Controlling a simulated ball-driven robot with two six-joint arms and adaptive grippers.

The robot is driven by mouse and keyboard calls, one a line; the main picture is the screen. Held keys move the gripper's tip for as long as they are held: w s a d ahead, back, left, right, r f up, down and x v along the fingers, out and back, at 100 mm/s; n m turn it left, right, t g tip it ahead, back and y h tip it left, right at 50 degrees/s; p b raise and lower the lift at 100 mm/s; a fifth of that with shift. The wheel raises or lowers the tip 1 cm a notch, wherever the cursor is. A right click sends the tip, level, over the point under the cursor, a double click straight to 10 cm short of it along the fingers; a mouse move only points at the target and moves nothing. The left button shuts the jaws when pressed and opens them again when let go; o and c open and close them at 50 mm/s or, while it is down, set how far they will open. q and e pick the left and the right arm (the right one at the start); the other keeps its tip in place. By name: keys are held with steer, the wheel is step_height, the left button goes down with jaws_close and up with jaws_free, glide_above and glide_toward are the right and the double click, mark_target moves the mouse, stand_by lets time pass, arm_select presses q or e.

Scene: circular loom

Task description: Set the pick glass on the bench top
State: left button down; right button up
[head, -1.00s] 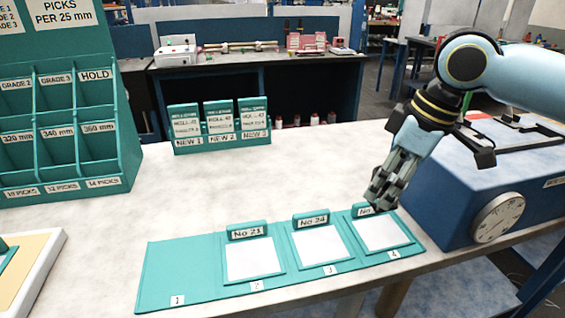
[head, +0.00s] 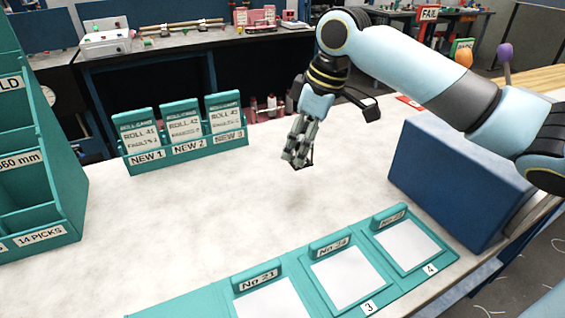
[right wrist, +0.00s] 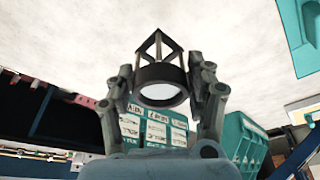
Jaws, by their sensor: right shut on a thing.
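The pick glass (right wrist: 160,73), a small black ring with a lens and thin black legs, sits between the fingers of my right gripper (right wrist: 163,88) in the right wrist view. In the head view my right gripper (head: 297,160) points down over the pale bench top (head: 220,215), with only a small dark part of the pick glass showing at its fingertips. A faint shadow lies on the bench below, and the glass appears to be held above the surface. My left gripper is not in view.
A teal rack of roll cards (head: 187,145) stands behind left. A teal board with numbered cards (head: 362,309) lies along the front edge. A blue box (head: 450,180) stands at right, and a teal pigeonhole rack (head: 70,215) at left. The bench middle is clear.

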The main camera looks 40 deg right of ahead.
steer(key=w+f, duration=0.1)
steer(key=w, duration=0.1)
steer(key=w+f, duration=0.1)
steer(key=w, duration=0.1)
steer(key=shift+d+f, duration=0.1)
steer(key=shift+f, duration=0.05)
steer(key=shift+w+d+f, duration=0.1)
steer(key=shift+w+f, duration=0.3)
steer(key=shift+w, duration=0.15)
steer(key=shift+f, duration=0.3)
step_height(320, 180, down, 3)
steer(key=shift+f, duration=0.15)
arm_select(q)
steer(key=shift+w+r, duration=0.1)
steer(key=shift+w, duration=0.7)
arm_select(e)
steer(key=shift+f, duration=0.1)
steer(key=o, duration=1.2)
steer(key=shift+c, duration=0.2)
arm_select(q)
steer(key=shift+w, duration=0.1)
